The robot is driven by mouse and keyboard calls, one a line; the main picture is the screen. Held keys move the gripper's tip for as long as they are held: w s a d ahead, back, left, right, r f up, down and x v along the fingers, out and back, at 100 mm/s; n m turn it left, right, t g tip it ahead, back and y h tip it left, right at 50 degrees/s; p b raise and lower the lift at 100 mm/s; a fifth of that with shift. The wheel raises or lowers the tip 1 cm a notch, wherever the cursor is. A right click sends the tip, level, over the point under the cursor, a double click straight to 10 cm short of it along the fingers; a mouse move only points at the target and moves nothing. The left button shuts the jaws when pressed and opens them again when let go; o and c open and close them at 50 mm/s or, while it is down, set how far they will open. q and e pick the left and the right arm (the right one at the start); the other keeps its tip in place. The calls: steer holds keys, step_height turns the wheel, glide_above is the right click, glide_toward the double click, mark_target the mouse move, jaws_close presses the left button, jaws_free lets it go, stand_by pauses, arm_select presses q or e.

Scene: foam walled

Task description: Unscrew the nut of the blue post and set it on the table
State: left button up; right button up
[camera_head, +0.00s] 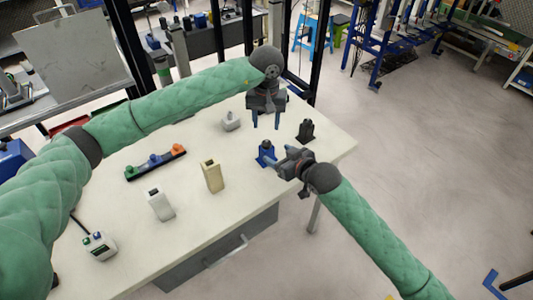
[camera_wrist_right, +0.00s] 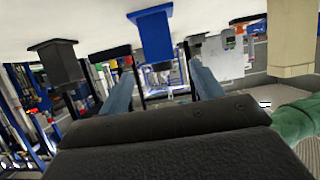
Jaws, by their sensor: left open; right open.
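The blue post (camera_head: 265,157) stands on the table near its right side; it also shows in the right wrist view (camera_wrist_right: 152,32), where the table is at the top. I cannot make out the nut clearly on its narrow top. My right gripper (camera_head: 277,158) is open and level beside the blue post, its two fingers pointing at it. In the right wrist view the post's end appears between the open fingers (camera_wrist_right: 160,68); I cannot tell if they touch. My left gripper (camera_head: 265,120) is open and empty, pointing down above the table, behind the blue post.
A black post (camera_head: 306,132) stands right of the blue one. A grey-white block (camera_head: 230,122), tan block (camera_head: 212,177), white block (camera_head: 160,205) and a dark strip with coloured pieces (camera_head: 140,171) are on the table (camera_head: 150,262). A button box (camera_head: 102,250) sits at front left.

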mark_target(270, 150)
steer(key=shift+w+a, duration=0.15)
steer(key=shift+x, duration=3.65)
steer(key=shift+f, duration=0.15)
steer(key=shift+c, duration=0.4)
